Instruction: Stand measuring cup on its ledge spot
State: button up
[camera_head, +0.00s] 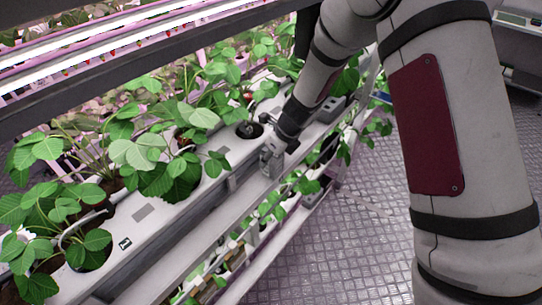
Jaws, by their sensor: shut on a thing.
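My arm reaches down from the upper right to the planted rack. My gripper (274,153) is at the front edge of the white planting channel (215,163), just above the narrow ledge (225,198) that runs along it. It is shut on a small pale grey thing, which looks like the measuring cup (268,163). The cup is small in the picture and partly hidden by the gripper. It looks roughly upright; I cannot tell whether its base touches the ledge.
Leafy strawberry plants (150,150) grow from holes in the channel, close to my gripper on the left. A grey box (331,108) sits on the channel beyond my wrist. Lit lamp bars (130,40) hang above. The patterned floor (350,240) to the right is clear.

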jog(key=shift+f, duration=0.15)
jog(key=o, duration=1.1)
jog(key=shift+o, duration=0.2)
